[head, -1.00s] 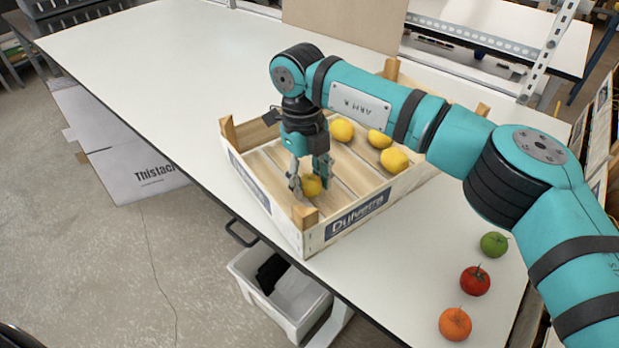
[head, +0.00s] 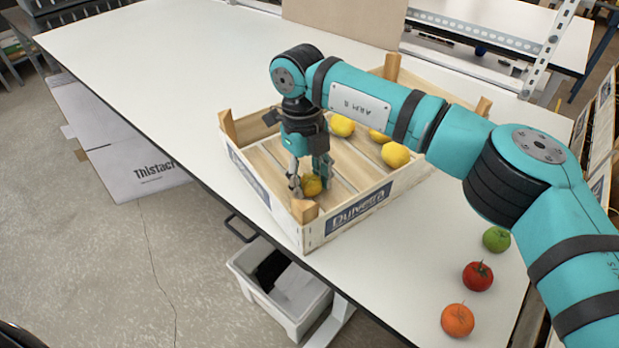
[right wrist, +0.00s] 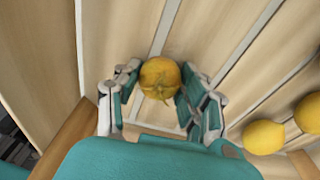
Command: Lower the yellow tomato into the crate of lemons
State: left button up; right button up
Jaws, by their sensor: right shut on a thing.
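The yellow tomato (head: 312,186) is between the fingers of my right gripper (head: 310,180), which is shut on it. It is inside the near left corner of the wooden crate (head: 357,212), low over the slatted floor; I cannot tell whether it touches the floor. The right wrist view shows the tomato (right wrist: 160,78) between both fingers of the gripper (right wrist: 162,95). Lemons lie in the crate: one at the back (head: 342,126), one at the right (head: 396,155), and one partly hidden by my arm (head: 379,136). My left gripper is not in view.
A green tomato or lime (head: 496,239), a red tomato (head: 478,275) and an orange fruit (head: 457,320) lie on the white table (head: 180,75) at the right. The crate's walls and corner posts stand close around my gripper. The table's left part is clear.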

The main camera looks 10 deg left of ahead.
jog(key=o, duration=1.1)
